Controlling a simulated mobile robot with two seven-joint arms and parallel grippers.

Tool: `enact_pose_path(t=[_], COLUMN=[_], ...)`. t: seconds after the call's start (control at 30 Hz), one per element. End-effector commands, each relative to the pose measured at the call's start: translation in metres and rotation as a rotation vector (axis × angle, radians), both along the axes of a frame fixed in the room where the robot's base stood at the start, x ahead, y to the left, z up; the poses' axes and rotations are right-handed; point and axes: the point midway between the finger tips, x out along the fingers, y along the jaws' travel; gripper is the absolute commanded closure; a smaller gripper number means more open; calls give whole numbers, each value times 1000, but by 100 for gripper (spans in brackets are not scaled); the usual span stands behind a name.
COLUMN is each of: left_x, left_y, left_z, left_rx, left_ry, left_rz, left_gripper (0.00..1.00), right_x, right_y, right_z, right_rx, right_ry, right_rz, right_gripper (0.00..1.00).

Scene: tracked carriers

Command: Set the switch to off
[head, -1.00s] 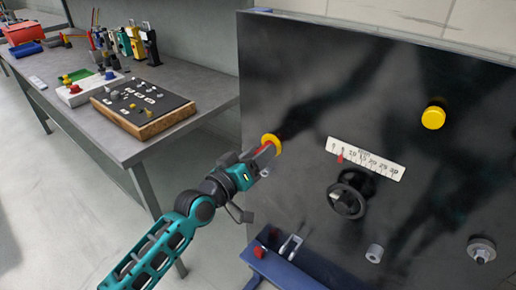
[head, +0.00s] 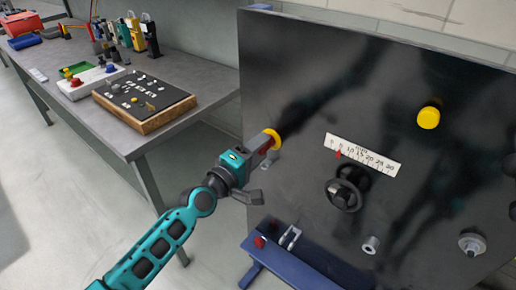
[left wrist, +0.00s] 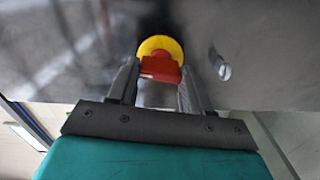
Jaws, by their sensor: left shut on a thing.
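The switch is a red handle on a round yellow plate (head: 276,138), mounted near the left edge of the dark upright panel. My left gripper (head: 264,145) reaches it from the left. In the left wrist view, the red handle (left wrist: 160,68) lies between the two fingers, with the yellow plate (left wrist: 160,43) behind it. My left gripper (left wrist: 158,82) is shut on the red handle. The fingers hide part of the handle in the head view. I cannot read any on or off marking. My right gripper is not in view.
The dark panel (head: 300,60) also carries a yellow button (head: 428,118), a white scale (head: 372,157), a black handwheel (head: 345,193) and grey knobs. A blue ledge (head: 300,268) stands below. A workbench (head: 190,110) with several devices is at the left.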

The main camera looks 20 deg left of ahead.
Motion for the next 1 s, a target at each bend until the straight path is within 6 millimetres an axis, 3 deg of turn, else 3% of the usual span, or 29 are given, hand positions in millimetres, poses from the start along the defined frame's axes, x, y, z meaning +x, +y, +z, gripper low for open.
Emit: enact_pose_path(t=[0.3, 0.83, 0.87, 1.0], left_x=[0, 0, 0, 0], left_y=[0, 0, 0, 0], left_z=[0, 0, 0, 0], left_rx=[-107, -124, -124, -124], left_ry=[38, 44, 44, 44], left_rz=[1, 2, 2, 1], left_gripper=[82, 82, 48, 35], right_x=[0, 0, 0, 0], right_y=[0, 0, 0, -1], right_z=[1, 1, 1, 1], right_rx=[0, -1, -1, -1], right_ry=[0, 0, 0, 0], right_rz=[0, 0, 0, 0], right_gripper=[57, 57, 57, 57])
